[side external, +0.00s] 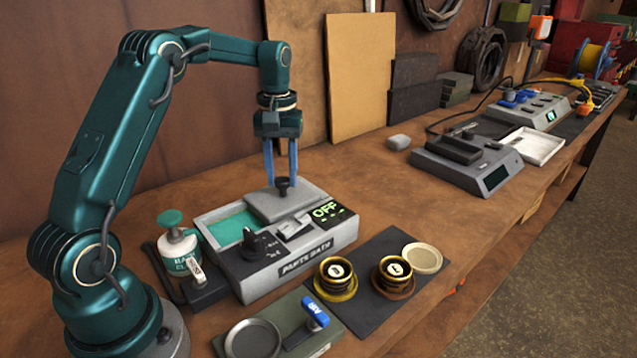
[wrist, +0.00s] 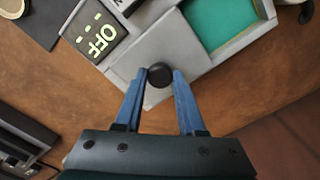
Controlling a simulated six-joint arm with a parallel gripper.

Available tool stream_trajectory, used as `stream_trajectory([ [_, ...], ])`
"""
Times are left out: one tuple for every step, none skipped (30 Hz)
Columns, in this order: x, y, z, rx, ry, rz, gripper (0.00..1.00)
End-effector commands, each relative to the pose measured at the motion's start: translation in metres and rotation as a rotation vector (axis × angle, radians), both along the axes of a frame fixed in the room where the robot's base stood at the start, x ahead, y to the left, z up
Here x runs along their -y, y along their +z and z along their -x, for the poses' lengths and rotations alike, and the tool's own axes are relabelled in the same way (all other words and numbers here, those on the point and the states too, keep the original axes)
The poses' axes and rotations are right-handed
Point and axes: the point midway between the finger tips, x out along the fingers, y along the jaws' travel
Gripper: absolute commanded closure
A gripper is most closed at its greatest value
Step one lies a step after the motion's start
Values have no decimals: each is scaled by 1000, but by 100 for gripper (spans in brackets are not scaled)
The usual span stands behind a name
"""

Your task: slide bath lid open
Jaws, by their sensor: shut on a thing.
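The parts bath (side external: 300,259) is a grey box on the bench with green liquid (side external: 226,233) showing in its left part. Its grey lid (side external: 292,204) covers the right part, so the bath is partly open. A black knob (side external: 283,187) stands on the lid. My gripper (side external: 283,180) points down with its blue fingers on either side of the knob, shut on it. In the wrist view the knob (wrist: 160,75) sits between the fingertips, and the green liquid (wrist: 222,25) shows beside the lid (wrist: 150,50).
A display reading OFF (side external: 326,209) and a black dial (side external: 260,243) are on the bath. A labelled bottle (side external: 178,247) stands at its left. Two dark cups sit on a black mat (side external: 380,312) in front.

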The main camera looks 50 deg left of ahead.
Motion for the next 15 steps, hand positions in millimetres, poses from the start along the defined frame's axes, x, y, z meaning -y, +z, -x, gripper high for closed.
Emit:
stream_trajectory([
  [0,1,-4,7,-1,-4,100],
  [0,1,-5,6,0,-4,100],
  [0,1,-6,6,0,-4,100],
  [0,1,-6,6,0,-4,100],
  [0,1,-7,6,0,-4,100],
  [0,1,-7,6,0,-4,100],
  [0,1,-7,6,0,-3,100],
  [0,1,-7,6,0,-3,100],
  [0,1,-7,6,0,-3,100],
  [0,1,-7,6,0,-3,100],
  [0,1,-7,6,0,-3,100],
  [0,1,-7,6,0,-3,100],
  [0,1,-6,6,0,-3,100],
  [0,1,-7,6,0,-3,54],
  [0,0,-6,6,0,-3,38],
])
